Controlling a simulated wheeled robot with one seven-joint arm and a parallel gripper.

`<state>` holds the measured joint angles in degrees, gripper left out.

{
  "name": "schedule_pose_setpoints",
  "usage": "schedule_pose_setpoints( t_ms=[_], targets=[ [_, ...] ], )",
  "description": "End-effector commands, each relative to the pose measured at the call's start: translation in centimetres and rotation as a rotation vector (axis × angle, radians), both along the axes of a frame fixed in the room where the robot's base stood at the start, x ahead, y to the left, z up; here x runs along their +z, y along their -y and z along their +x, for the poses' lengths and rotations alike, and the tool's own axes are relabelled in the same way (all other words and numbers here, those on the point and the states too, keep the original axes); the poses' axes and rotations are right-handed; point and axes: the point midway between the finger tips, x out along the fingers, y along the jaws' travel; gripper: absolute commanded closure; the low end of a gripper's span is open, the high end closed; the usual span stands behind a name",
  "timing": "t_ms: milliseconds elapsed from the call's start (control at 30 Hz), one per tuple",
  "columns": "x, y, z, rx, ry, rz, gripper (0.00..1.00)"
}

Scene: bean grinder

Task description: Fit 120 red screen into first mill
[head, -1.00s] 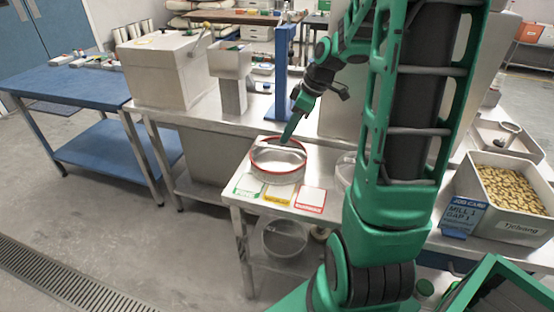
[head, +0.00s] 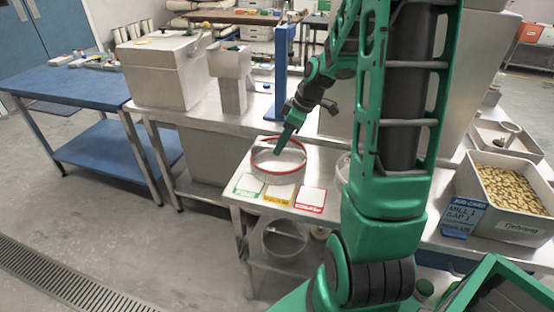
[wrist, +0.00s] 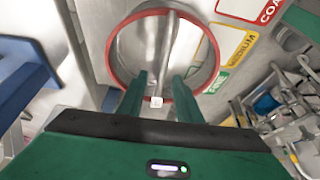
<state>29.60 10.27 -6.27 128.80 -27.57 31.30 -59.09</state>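The red-rimmed round screen (head: 264,172) lies on the steel bench, behind three coloured cards. My gripper (head: 279,152) points down at its far rim. In the wrist view the red ring (wrist: 113,60) fills the upper middle. My two green fingers (wrist: 160,88) stand apart at the near part of the rim, with a small white tag (wrist: 156,102) between them. I cannot tell whether they touch the rim. A grey steel machine (head: 160,75) and a steel hopper on a post (head: 229,62) stand at the back left; I cannot tell which is the first mill.
The green, yellow and red cards (head: 277,195) lie in front of the screen. A blue post (head: 281,75) stands behind it. A bin of beans (head: 510,190) with a blue job card (head: 463,215) is at right.

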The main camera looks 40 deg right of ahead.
Motion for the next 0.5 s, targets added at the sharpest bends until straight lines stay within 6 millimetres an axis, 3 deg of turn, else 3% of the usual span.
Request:
schedule_pose_setpoints(
  t_ms=[500],
  targets=[
    [-0.41,0.00,0.00,0.000,0.000,0.000,0.68]
  ],
)
